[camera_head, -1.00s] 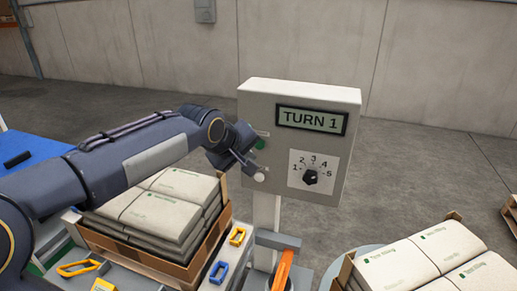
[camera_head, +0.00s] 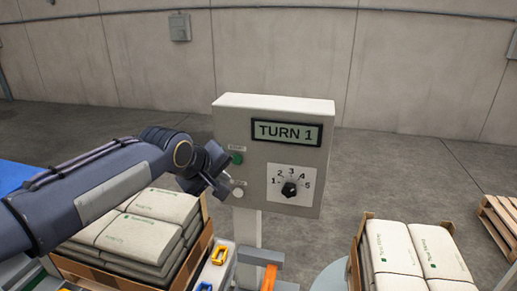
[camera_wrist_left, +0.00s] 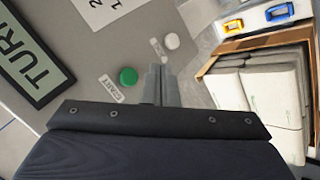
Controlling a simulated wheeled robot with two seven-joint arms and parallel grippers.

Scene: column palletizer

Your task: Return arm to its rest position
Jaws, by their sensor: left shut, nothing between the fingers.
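The grey control box (camera_head: 226,135) stands on a post at the centre of the head view. Its screen (camera_head: 286,132) reads TURN 1, and its dark dial (camera_head: 290,189) sits on a plate numbered 1 to 5. A green button (camera_head: 237,158) and a white button (camera_head: 238,192) are on its left part. My left gripper (camera_head: 222,189) is just left of the white button, apparently apart from it. In the left wrist view its fingers (camera_wrist_left: 160,85) are shut and empty, pointing between the green button (camera_wrist_left: 128,77) and white button (camera_wrist_left: 171,41). My right gripper is out of view.
A carton (camera_head: 190,275) of stacked sacks stands below my left arm. Another carton (camera_head: 359,250) of sacks stands at the lower right. A wooden pallet (camera_head: 497,222) lies at the right edge. Yellow and blue handles and an orange part (camera_head: 269,278) are below the box.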

